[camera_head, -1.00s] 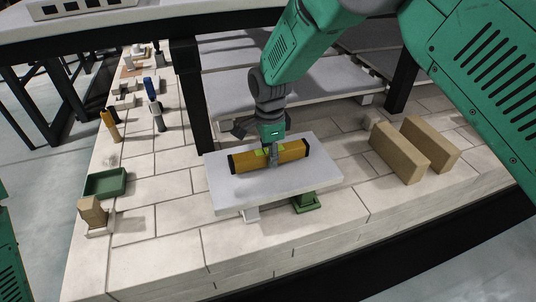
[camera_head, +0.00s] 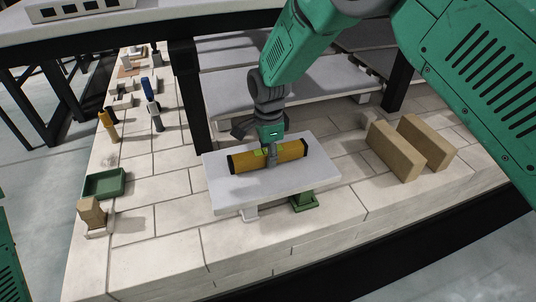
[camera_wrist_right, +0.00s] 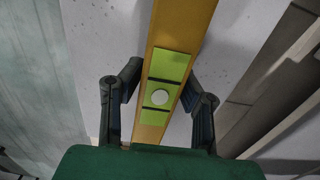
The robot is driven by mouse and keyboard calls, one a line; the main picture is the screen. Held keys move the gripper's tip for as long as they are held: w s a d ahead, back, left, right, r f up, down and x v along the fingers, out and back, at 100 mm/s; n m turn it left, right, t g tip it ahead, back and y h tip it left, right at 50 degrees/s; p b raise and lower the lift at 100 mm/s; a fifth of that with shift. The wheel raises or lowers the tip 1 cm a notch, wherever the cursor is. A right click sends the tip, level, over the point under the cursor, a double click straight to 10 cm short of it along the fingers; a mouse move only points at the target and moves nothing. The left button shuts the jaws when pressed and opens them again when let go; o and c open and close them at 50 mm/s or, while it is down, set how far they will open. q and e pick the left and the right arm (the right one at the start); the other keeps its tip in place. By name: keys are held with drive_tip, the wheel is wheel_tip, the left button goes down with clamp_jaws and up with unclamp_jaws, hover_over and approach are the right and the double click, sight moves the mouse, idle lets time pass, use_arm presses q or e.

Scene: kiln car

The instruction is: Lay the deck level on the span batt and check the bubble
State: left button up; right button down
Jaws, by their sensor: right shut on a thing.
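The deck level (camera_head: 290,151) is a yellow bar with black ends, lying along the top of the pale span batt (camera_head: 230,190); I cannot tell whether its whole underside touches. My right gripper (camera_head: 270,158) is shut on the level's middle from above. In the right wrist view, the gripper's fingers (camera_wrist_right: 160,115) straddle the yellow level (camera_wrist_right: 182,25). Its green vial window (camera_wrist_right: 168,66) has dark cross lines, and a round pale bubble (camera_wrist_right: 160,97) sits near the lower line. My left gripper is not in view.
Two tan bricks (camera_head: 395,152) stand at right. A black post (camera_head: 192,100) rises behind the batt.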

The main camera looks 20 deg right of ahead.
drive_tip(key=shift+a+f, duration=0.1)
drive_tip(key=shift+f, duration=0.1)
drive_tip(key=shift+f, duration=0.3)
idle(0.3)
drive_tip(key=c, duration=1.1)
unclamp_jaws()
drive_tip(key=shift+o, duration=0.2)
drive_tip(key=shift+r, duration=0.15)
